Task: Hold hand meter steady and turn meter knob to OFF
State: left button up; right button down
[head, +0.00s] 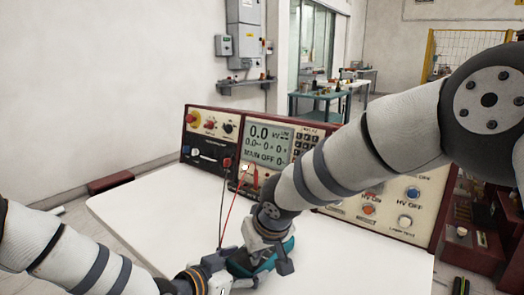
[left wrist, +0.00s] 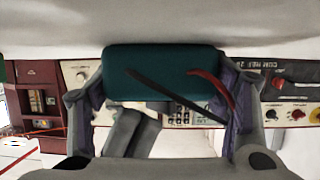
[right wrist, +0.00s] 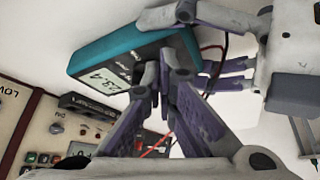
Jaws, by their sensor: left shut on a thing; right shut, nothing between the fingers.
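The hand meter is a teal case (head: 266,265) over the white table in the head view, mostly hidden by my grippers. My left gripper (head: 215,272) is shut on it from the left. In the left wrist view the teal case (left wrist: 150,75) sits between its fingers (left wrist: 158,98). In the right wrist view the meter (right wrist: 105,55) shows its lit screen (right wrist: 105,88) with digits. My right gripper (right wrist: 165,85) is shut and empty, its fingertips at the meter's face beside the screen. They hide the knob, so its setting and any contact cannot be told.
A red-framed control console (head: 272,138) with a display, knobs and buttons stands behind on the white table (head: 140,215). Red and black leads (head: 229,208) run from the console to the meter. The left part of the table is clear.

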jog(key=shift+w, duration=0.3)
jog(key=shift+d, duration=0.15)
dwell(0.5)
jog(key=shift+w+d, duration=0.1)
jog(key=shift+d, duration=0.35)
jog(key=shift+w+d, duration=0.15)
jog(key=shift+d, duration=0.05)
jog(key=shift+w+d, duration=0.15)
dwell(0.3)
